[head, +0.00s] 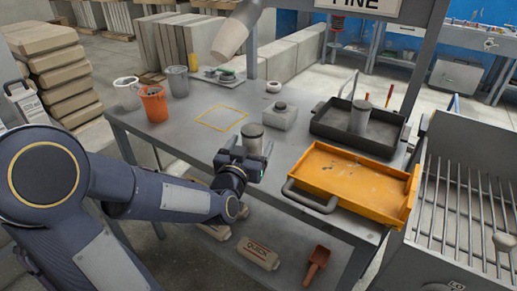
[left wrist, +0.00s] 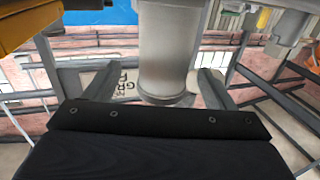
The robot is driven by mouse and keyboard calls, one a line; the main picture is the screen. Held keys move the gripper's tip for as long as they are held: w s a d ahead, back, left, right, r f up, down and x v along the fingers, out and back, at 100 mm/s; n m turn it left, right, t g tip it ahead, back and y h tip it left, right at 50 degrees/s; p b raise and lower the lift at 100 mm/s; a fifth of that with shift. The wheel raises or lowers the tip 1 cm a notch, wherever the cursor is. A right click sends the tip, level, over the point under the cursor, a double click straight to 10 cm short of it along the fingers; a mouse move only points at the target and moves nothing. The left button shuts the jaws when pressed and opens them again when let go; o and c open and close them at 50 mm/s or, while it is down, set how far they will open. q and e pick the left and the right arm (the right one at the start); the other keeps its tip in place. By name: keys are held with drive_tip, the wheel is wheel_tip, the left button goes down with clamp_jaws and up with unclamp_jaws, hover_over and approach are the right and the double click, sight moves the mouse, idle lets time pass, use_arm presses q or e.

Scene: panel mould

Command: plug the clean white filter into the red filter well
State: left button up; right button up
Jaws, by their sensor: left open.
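A pale grey-white cylinder (head: 253,138), likely the filter, stands upright near the table's front edge in the head view. My left gripper (head: 241,161) is at its near side, low down. In the left wrist view the same cylinder (left wrist: 167,50) stands between the two open fingers of my left gripper (left wrist: 155,88), with a visible gap on its left side and a smaller one on its right. A second grey cylinder (head: 359,117) stands in the black tray (head: 328,128). I cannot make out a red filter well. My right gripper is out of view.
An orange tray (head: 352,181) with a grey handle lies right of the gripper. A grey block with a dark knob (head: 282,115) stands behind the cylinder. An orange bucket (head: 154,106) and grey bucket (head: 178,82) stand back left. The yellow-outlined square (head: 222,118) is bare.

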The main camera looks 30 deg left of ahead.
use_arm(q)
drive_tip(key=x, duration=0.5)
drive_tip(key=shift+a+p, duration=0.15)
drive_tip(key=shift+p, duration=0.2)
drive_tip(key=shift+s+r, duration=0.1)
drive_tip(key=c, duration=1.1)
